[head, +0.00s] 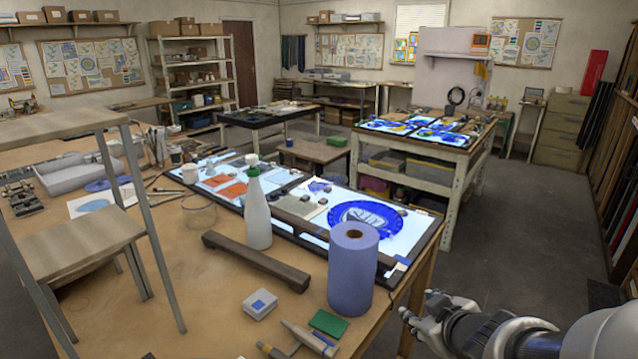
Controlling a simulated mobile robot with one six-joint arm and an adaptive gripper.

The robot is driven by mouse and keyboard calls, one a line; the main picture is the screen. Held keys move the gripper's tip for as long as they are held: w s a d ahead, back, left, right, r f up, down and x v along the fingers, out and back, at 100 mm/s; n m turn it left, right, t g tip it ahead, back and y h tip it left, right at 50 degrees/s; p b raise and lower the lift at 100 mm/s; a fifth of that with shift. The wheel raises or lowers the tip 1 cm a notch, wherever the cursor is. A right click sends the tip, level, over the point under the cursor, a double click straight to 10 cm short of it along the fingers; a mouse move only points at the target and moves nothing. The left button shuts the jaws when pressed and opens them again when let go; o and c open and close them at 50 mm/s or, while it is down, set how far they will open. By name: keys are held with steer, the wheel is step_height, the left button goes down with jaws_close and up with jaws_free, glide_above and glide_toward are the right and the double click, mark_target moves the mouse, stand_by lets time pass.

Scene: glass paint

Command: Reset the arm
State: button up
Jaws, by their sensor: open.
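My gripper (408,318) shows at the bottom right of the head view, at the end of my grey arm. Its fingers point left toward the near corner of the wooden work table (190,300). It is open, and I see nothing between its fingers. It appears beside the table's right edge; the exact gap is hard to tell.
A blue paper roll (352,275) stands closest to my gripper on the table. Beyond it are a white bottle (257,215), a dark wooden bar (255,262) and a blue glass plate (366,216). A green pad (328,323) lies near the front. Open floor (520,235) lies to the right.

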steer(key=s+d+r+m+g+h, duration=0.1)
steer(key=s+r+m+g+h, duration=0.3)
steer(key=s, duration=0.6)
steer(key=s+a+m+g+y, duration=0.1)
steer(key=s+a+m+y, duration=0.1)
steer(key=s+a, duration=0.5)
steer(key=s+y, duration=0.1)
steer(key=s, duration=0.4)
steer(key=shift+s+r+g+y, duration=0.25)
steer(key=shift+s+g+y, duration=0.05)
steer(key=shift+s+y, duration=0.1)
